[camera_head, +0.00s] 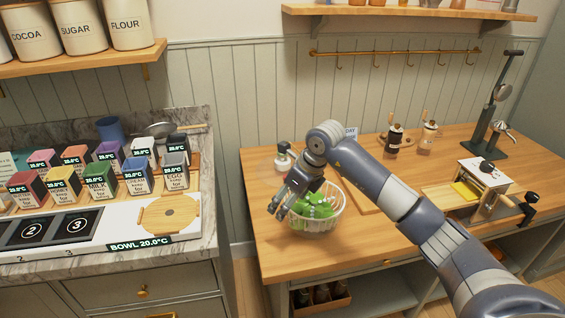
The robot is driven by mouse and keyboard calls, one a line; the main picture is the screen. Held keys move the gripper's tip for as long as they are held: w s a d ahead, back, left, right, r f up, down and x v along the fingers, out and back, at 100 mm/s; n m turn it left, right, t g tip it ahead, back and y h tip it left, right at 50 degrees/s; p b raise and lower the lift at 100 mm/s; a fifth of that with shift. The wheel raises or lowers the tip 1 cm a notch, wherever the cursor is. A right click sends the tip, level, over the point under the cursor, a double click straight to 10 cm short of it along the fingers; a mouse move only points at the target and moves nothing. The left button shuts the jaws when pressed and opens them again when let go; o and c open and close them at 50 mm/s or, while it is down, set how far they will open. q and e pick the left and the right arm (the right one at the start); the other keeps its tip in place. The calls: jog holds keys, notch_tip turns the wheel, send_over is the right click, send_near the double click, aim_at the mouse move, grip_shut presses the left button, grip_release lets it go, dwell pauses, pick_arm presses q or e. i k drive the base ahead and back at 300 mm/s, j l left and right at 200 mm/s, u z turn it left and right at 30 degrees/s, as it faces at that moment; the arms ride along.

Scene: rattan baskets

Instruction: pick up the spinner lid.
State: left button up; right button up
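A small pale round piece with a dark knob on top (283,157), which looks like the spinner lid, sits on the wooden counter behind and left of the basket. A white slatted basket (322,226) holding green leafy contents (316,206) stands near the counter's front left. My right gripper (278,210) reaches in from the right, over the basket's left rim. Its dark fingers point down and left, in front of the lid and apart from it. Its fingers are too small and overlapped to tell open from shut. My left gripper is not in view.
Two hand grinders (394,139) stand at the back of the counter (285,262). A pasta machine (486,176) and a dark lever stand (487,136) are at right. A marble counter (190,249) with several coloured boxes lies left, across a gap. The counter's front left is clear.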

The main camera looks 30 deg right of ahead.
aim_at(270, 171)
jog(key=i+l, duration=0.35)
jog(key=i, duration=0.15)
jog(key=i+l, duration=0.35)
jog(key=i, duration=0.1)
